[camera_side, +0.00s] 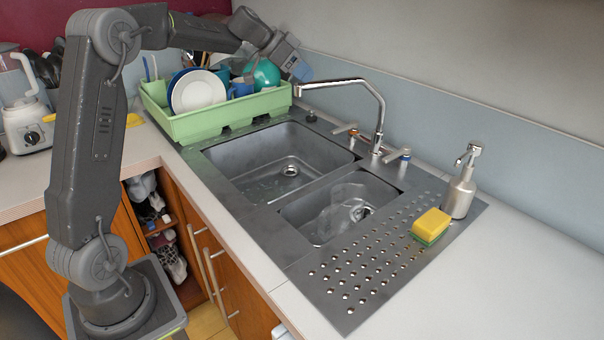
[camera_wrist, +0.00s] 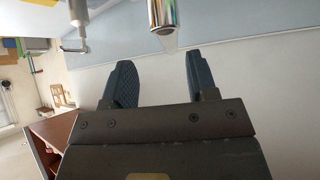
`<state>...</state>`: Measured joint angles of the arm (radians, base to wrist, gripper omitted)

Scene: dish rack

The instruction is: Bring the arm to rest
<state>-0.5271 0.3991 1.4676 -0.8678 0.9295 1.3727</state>
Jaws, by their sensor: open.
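My gripper (camera_wrist: 158,85) is open in the wrist view, with its two dark fingers apart and nothing between them. In the side view my gripper (camera_side: 302,70) is above the right end of the green dish rack (camera_side: 205,124), close to the wall. My arm reaches from the lower left, up and across over the rack. The rack stands behind the sink and holds a white plate (camera_side: 198,91), a teal round dish (camera_side: 264,74) and blue dishes. Whether the gripper touches any dish cannot be told.
A tall faucet (camera_side: 378,110) arches over the double sink (camera_side: 282,165) to the right of the gripper. A soap dispenser (camera_side: 461,188) and a yellow sponge (camera_side: 431,224) stand on the drainboard. A blender (camera_side: 25,122) is at the far left. The right counter (camera_side: 510,290) is clear.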

